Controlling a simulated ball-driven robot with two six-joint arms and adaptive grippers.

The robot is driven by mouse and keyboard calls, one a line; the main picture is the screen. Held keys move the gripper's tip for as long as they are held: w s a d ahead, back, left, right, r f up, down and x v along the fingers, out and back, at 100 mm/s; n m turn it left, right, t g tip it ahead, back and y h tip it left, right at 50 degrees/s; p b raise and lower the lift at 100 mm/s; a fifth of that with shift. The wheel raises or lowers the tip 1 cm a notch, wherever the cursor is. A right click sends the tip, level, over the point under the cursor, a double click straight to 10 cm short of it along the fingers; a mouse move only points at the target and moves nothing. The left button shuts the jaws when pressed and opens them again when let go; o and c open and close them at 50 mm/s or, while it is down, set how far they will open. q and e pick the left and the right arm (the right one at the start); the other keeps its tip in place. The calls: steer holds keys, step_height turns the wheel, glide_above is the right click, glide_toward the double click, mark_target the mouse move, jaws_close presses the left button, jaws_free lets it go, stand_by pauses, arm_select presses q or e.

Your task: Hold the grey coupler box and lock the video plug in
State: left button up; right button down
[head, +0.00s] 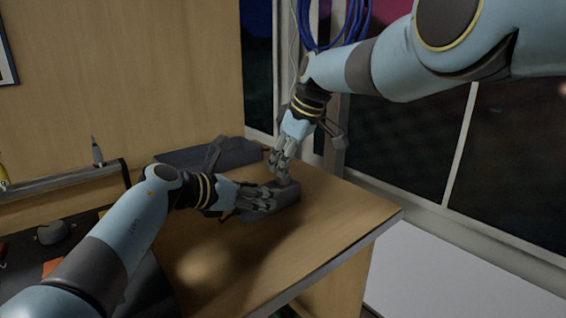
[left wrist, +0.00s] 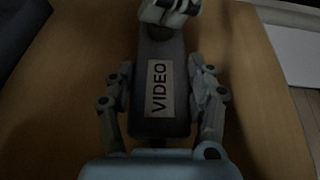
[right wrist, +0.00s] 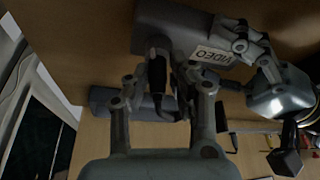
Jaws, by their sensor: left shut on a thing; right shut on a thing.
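The grey coupler box (head: 287,197) lies on the wooden table, near its right end. Its VIDEO label shows in the left wrist view (left wrist: 159,88) and in the right wrist view (right wrist: 213,56). My left gripper (head: 262,198) is shut on the box, with a finger along each long side. My right gripper (head: 281,166) points down at the box's far end and is shut on the dark video plug (right wrist: 157,73).
A dark grey object (head: 225,153) lies at the back of the table, against the wooden wall. Blue cable coils (head: 335,25) hang by the window.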

steer(key=c, duration=1.1)
jaws_free()
steer(key=shift+m, duration=0.3)
